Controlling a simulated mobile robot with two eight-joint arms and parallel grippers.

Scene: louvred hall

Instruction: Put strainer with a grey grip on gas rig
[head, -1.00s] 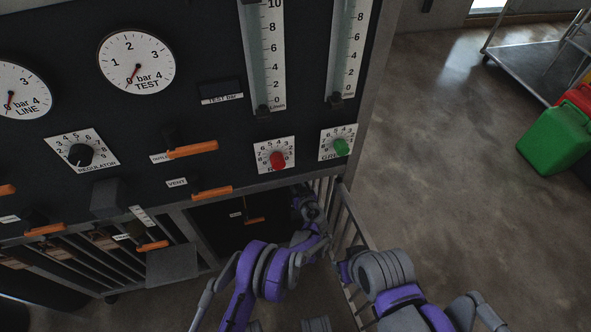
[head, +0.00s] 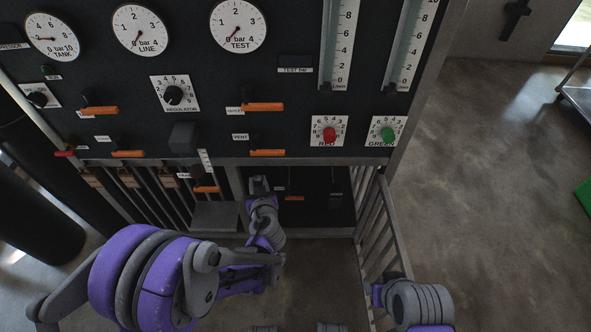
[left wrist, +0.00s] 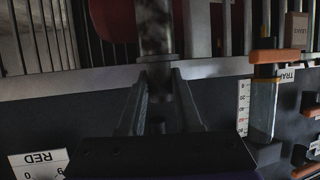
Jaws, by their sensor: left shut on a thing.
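The gas rig (head: 215,60) is a dark panel with gauges and orange levers, filling the upper part of the head view. My left gripper (head: 258,184) is in front of its lower edge, beside the open dark bay. In the left wrist view my left gripper (left wrist: 157,105) is shut on a grey, mottled, rod-like piece, which I take to be the strainer (left wrist: 154,35). Only this part of it shows; its far end is out of view. In the head view the gripper and wrist hide it.
A grey railing (head: 380,225) stands right of the bay. A small grey shelf (head: 214,216) is left of my left gripper. A TRAP label and an orange lever (left wrist: 275,56) show at right in the left wrist view.

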